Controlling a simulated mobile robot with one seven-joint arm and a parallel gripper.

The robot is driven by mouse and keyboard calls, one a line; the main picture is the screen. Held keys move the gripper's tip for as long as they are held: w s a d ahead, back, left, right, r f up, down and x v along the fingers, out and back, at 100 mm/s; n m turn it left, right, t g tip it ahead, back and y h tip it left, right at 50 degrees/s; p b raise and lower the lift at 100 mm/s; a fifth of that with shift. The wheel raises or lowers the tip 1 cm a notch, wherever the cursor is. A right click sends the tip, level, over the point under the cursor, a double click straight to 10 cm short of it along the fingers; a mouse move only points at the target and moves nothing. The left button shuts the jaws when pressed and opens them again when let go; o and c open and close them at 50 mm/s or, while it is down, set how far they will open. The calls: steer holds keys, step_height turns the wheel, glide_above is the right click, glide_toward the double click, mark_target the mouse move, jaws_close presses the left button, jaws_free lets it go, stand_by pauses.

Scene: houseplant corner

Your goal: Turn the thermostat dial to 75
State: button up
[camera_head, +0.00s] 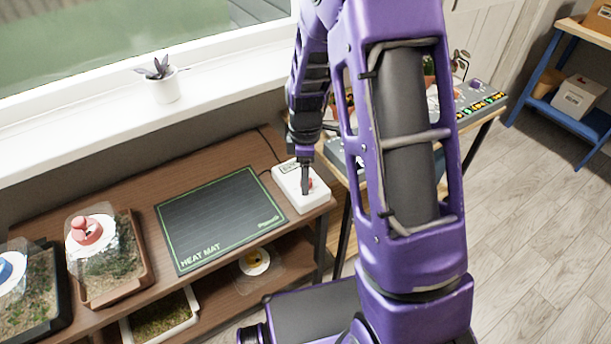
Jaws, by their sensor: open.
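The thermostat (292,202) is a white box at the right end of the brown shelf top, just right of the heat mat. My gripper (306,190) points down over it, with its fingertips at a small red part, seemingly the dial (312,184). The gripper is open, though its fingers look narrow from here. It hides most of the dial, and I cannot tell whether the fingers touch it. The dial's setting and its numbers are not readable.
The dark heat mat (220,220) lies flat beside the thermostat. Planted trays with a red-knobbed lid (86,230) and a blue-knobbed lid (8,272) stand at the left. A potted plant (164,86) sits on the windowsill. My arm blocks part of the right-hand table.

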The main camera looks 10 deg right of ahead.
steer(key=shift+c, duration=0.3)
jaws_close()
steer(key=m, duration=0.4)
steer(key=shift+m, duration=0.3)
steer(key=m+p, duration=0.1)
steer(key=m, duration=0.9)
steer(key=shift+d+p, duration=0.1)
steer(key=shift+p, duration=0.25)
steer(key=m+p, duration=0.1)
steer(key=m, duration=0.4)
steer(key=shift+t, duration=0.3)
